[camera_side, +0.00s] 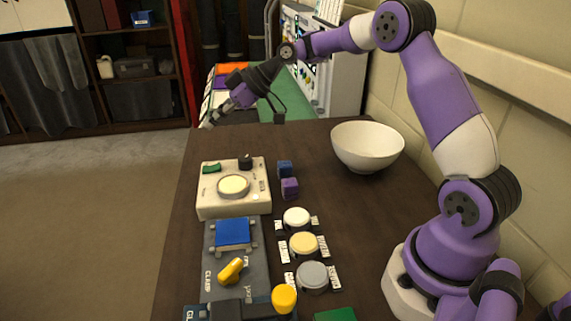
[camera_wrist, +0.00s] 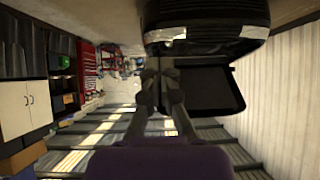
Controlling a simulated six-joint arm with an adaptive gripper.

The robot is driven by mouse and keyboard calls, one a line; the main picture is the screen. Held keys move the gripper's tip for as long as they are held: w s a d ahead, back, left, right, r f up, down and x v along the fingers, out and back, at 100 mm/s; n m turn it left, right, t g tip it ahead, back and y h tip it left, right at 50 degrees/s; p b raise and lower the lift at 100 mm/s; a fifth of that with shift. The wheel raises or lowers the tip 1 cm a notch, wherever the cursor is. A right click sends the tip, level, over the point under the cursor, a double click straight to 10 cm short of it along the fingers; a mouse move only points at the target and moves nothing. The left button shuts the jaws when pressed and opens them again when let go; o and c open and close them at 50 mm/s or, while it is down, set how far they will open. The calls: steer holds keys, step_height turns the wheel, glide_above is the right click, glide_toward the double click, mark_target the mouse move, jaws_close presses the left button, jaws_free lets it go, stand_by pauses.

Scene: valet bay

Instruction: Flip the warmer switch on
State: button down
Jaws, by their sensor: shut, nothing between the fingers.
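The warmer (camera_side: 209,205) is a cream box on the dark table, left of centre in the side view. It has a pale round plate (camera_side: 233,186) on top, a small green switch (camera_side: 211,169) at its back left and a black knob (camera_side: 245,161) at its back right. I cannot tell the switch's position at this size. My gripper (camera_side: 206,122) is up and beyond the warmer, near the table's far left corner, apart from the switch. Its fingers (camera_wrist: 160,75) are shut and empty in the wrist view, which does not show the warmer.
A blue block (camera_side: 285,168) and a purple block (camera_side: 290,188) lie right of the warmer. A white bowl (camera_side: 368,148) stands further right. In front are a clamp board (camera_side: 247,276) with a yellow handle (camera_side: 231,270) and several round pads (camera_side: 303,244). A wall runs along the right.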

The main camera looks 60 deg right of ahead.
steer(key=shift+r+v, duration=0.25)
steer(key=shift+v, duration=1.35)
steer(key=shift+w+a, duration=0.15)
steer(key=shift+a, duration=0.1)
steer(key=s+a+r+m+h, duration=0.2)
steer(key=s, duration=0.4)
steer(key=s+a+r+m+h, duration=0.2)
steer(key=s, duration=0.3)
steer(key=s+d+f+m+h, duration=0.1)
steer(key=s+f+m, duration=0.1)
steer(key=s, duration=0.5)
steer(key=s+f+m+g+h, duration=0.1)
steer(key=s+m+h, duration=0.1)
steer(key=s, duration=0.5)
steer(key=shift+d+f+m+g, duration=0.3)
steer(key=shift+d+f+m, duration=0.05)
steer(key=shift+m, duration=0.15)
